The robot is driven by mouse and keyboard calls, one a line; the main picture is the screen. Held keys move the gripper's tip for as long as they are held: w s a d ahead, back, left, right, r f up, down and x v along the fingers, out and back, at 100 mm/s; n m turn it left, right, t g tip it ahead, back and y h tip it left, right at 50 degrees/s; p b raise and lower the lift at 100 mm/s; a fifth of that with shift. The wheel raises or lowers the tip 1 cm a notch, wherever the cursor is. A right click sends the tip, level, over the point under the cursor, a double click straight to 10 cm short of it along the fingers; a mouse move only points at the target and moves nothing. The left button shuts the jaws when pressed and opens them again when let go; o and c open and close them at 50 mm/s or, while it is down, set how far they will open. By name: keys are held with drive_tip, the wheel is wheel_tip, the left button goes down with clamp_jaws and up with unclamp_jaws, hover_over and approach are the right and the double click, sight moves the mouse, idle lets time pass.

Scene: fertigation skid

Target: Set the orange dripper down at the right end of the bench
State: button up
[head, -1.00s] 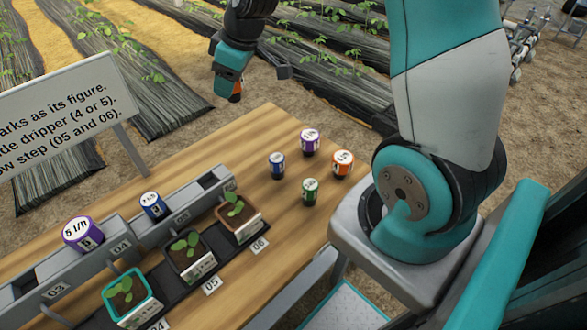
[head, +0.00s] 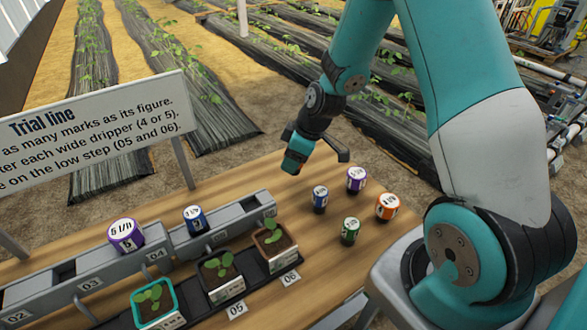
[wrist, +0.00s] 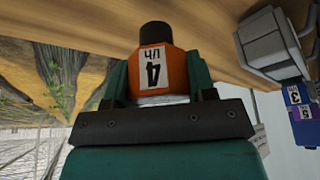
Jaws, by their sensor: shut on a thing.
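My gripper (head: 294,168) is shut on an orange dripper (wrist: 152,78) with a white label reading 4 and a dark end. The wrist view shows the dripper between both fingers, its label upside down, with the wooden bench (wrist: 210,40) beyond it. In the head view the gripper is near the bench's back edge, behind the rail's right end, and hides the held dripper. I cannot tell its height above the wood. Another orange dripper (head: 388,207) stands at the right end of the bench (head: 325,250).
Purple (head: 356,180), blue (head: 320,197) and green (head: 350,231) drippers stand beside that orange one. A grey stepped rail (head: 235,225) holds a purple dripper (head: 125,236) and a blue one (head: 195,220). Potted seedlings (head: 274,245) line its front. A sign (head: 95,140) stands behind.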

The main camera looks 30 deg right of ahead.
drive_tip(key=shift+f, duration=1.95)
drive_tip(key=shift+f, duration=0.2)
drive_tip(key=o, duration=0.9)
drive_tip(key=shift+r, duration=0.15)
